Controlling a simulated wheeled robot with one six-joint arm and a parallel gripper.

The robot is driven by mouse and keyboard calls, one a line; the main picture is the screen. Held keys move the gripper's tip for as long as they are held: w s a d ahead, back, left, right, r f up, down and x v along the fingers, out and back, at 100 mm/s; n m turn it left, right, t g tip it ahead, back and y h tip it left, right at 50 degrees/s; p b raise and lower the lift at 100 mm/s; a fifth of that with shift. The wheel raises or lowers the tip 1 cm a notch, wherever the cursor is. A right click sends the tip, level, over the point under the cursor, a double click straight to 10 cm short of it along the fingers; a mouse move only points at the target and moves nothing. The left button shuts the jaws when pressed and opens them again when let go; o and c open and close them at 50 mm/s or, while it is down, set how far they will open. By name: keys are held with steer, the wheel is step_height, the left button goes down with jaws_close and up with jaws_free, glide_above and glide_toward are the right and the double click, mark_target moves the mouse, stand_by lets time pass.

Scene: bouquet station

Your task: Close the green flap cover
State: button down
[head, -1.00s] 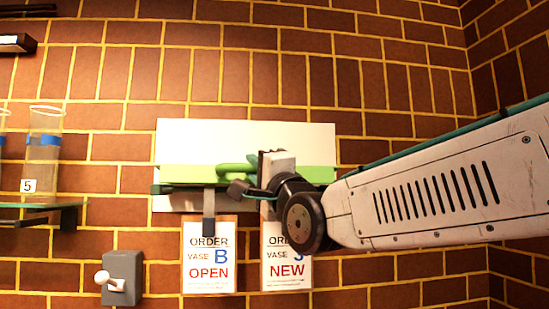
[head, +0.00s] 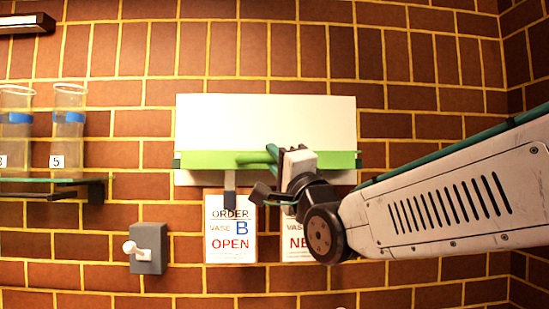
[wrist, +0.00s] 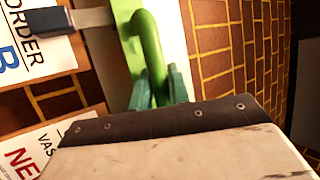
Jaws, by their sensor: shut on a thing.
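The green flap cover (head: 210,160) runs as a narrow green band across the lower part of a white panel (head: 265,115) on the brick wall. Its green handle (head: 256,158) sticks out near the middle, and fills the upper middle of the wrist view (wrist: 150,45). My gripper (head: 277,157) reaches in from the right and is shut on the handle, its teal fingers on both sides of it in the wrist view (wrist: 160,88). The gripper hides part of the flap. I cannot tell the flap's exact angle.
Two order cards, one reading OPEN (head: 230,235) and one partly hidden (head: 297,240), hang below the panel. A grey switch box (head: 148,250) is at lower left. Glass vases (head: 68,125) stand on a shelf (head: 45,181) at left. The wall above the panel is clear.

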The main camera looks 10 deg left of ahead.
steer(key=c, duration=1.6)
jaws_free()
steer(key=shift+w+f, duration=0.15)
steer(key=shift+f, duration=0.3)
steer(key=v, duration=0.7)
steer(key=shift+s+d+r, duration=0.2)
steer(key=shift+s, duration=0.3)
steer(key=shift+s+a, duration=0.1)
